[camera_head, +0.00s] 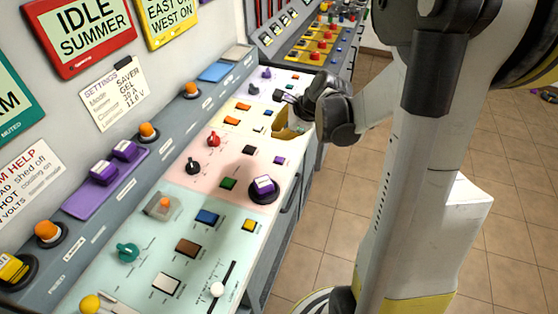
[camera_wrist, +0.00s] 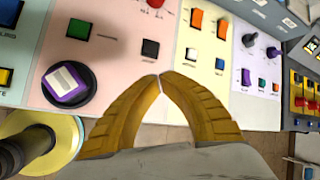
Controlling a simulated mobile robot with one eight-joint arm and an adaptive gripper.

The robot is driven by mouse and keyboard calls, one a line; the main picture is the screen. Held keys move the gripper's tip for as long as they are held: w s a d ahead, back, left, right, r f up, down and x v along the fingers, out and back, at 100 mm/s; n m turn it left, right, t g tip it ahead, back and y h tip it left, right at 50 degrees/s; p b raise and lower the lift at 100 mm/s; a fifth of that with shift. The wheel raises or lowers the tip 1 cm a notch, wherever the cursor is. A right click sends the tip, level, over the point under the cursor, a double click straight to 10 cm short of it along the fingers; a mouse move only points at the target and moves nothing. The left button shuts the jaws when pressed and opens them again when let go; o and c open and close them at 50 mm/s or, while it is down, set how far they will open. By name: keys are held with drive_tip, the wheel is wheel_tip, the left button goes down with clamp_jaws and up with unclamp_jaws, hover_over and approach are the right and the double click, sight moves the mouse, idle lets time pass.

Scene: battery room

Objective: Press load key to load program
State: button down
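My gripper (camera_wrist: 160,77) is over the sloped control desk, its two yellow fingers meeting at the tips with nothing seen between them. In the wrist view the tips appear just below a black key (camera_wrist: 150,49) on the pink panel; contact cannot be told. To their right, on the cream panel, are a white key (camera_wrist: 191,53), a blue key (camera_wrist: 219,63) and two orange keys (camera_wrist: 195,20). In the head view my gripper (camera_head: 288,128) is partly hidden by my arm at the desk's right edge. Key labels are too small to read, so I cannot tell which is the load key.
A large purple button (camera_wrist: 67,83) stands up left of the fingers, near a green key (camera_wrist: 79,29). A red knob (camera_head: 213,138) and a black knob (camera_head: 193,166) rise from the pink panel. Tiled floor (camera_head: 480,150) lies open right of the desk.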

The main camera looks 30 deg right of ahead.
drive_tip(key=b, duration=0.5)
approach(272, 156)
drive_tip(key=x, duration=0.5)
drive_tip(key=shift+w+r, duration=0.2)
drive_tip(key=shift+w, duration=0.25)
drive_tip(key=shift+f+b, duration=0.1)
drive_tip(key=shift+b, duration=0.25)
drive_tip(key=shift+f, duration=0.3)
drive_tip(key=shift+f+b, duration=0.45)
drive_tip(key=shift+b, duration=0.2)
idle(0.4)
idle(0.3)
drive_tip(key=shift+r+p, duration=0.7)
drive_tip(key=shift+r, duration=0.2)
drive_tip(key=shift+r, duration=0.1)
wheel_tip(272, 156, up, 5)
drive_tip(key=p, duration=0.4)
